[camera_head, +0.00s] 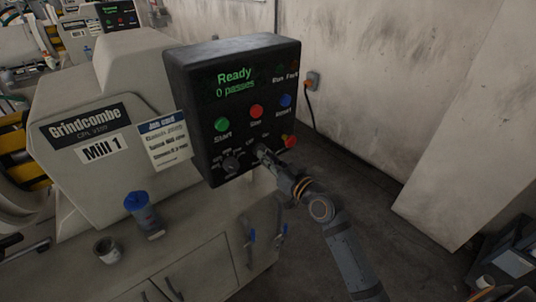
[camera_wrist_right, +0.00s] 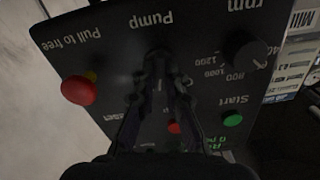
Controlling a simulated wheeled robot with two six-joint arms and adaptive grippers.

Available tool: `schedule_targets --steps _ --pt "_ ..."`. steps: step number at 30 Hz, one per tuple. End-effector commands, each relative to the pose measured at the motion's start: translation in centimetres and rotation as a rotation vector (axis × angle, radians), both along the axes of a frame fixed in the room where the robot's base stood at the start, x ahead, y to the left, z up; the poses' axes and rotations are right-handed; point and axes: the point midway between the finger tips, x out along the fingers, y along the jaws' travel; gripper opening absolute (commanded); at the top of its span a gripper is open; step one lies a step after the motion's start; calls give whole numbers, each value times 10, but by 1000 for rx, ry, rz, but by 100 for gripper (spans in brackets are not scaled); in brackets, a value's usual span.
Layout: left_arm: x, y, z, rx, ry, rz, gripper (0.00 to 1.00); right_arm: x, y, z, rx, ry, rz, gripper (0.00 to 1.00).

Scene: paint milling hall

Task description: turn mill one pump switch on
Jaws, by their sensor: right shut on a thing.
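The black control panel of Mill 1 (camera_head: 185,82) shows "Ready, 0 passes" in green. My right gripper (camera_head: 265,153) is at the panel's lower edge, shut on the pump switch, between the rpm knob (camera_head: 231,163) and the red emergency stop (camera_head: 289,141). In the right wrist view the panel is upside down, and the gripper's fingers (camera_wrist_right: 156,60) close at the "Pump" label (camera_wrist_right: 152,20). The switch itself is mostly hidden by the fingers, so I cannot tell its position. My left gripper is not in view.
Green start (camera_head: 221,124), red stop (camera_head: 256,111) and blue reset (camera_head: 285,100) buttons sit above the gripper. A job card (camera_head: 165,142) hangs left of the panel. A blue-lidded bottle (camera_head: 144,215) and a small cup (camera_head: 107,250) stand on the bench.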

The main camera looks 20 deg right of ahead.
Motion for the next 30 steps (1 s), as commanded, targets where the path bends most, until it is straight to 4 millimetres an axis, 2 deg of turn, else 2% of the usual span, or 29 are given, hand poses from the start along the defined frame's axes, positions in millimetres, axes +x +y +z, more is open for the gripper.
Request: schedule_targets --steps 12,30 --pt "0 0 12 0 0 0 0 0 0 2 234 83 0 0" --pt "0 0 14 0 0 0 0 0 0 1 299 106 0 0"
